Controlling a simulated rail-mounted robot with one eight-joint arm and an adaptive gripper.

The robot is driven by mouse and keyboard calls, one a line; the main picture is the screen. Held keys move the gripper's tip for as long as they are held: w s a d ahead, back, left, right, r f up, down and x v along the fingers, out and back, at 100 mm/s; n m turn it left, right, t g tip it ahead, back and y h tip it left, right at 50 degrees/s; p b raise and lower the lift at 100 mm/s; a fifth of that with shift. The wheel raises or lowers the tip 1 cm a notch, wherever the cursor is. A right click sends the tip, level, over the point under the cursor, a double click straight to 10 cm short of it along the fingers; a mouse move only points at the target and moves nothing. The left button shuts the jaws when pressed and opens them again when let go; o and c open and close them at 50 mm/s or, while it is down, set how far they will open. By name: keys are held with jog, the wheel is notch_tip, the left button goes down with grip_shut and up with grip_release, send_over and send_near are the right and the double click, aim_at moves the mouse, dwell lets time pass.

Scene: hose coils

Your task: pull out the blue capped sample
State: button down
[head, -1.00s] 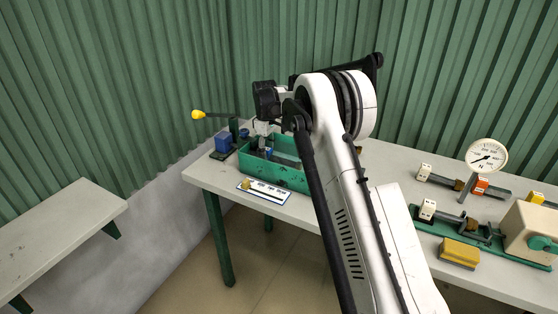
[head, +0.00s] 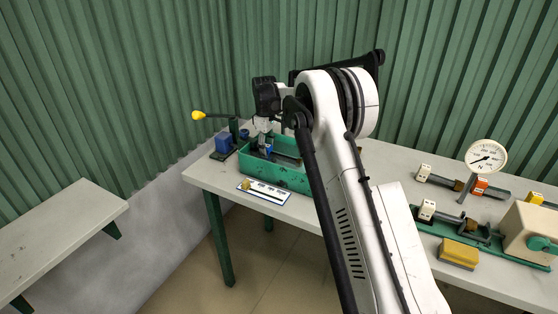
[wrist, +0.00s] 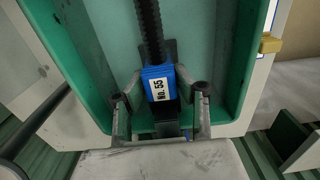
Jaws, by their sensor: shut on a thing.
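The blue capped sample (wrist: 160,84) is a black ribbed hose with a blue end cap and a white label reading NO. 55. In the wrist view my gripper (wrist: 159,82) has a finger on each side of the cap and is shut on it. The hose runs from the cap toward the top of that view, over the inside of a green tray (wrist: 235,70). In the head view my gripper (head: 263,142) points down at the left part of the tray, and the blue cap (head: 268,149) shows just below it. The arm hides part of the tray.
A blue block (head: 223,143) and a lever with a yellow knob (head: 198,115) stand left of the tray. A labelled card (head: 265,192) lies in front. A dial gauge (head: 486,157), hose fixtures and a yellow block (head: 459,253) occupy the table's right side.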

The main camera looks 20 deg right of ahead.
jog(key=shift+r, duration=0.35)
jog(key=shift+r+p, duration=1.1)
jog(key=shift+r, duration=2.05)
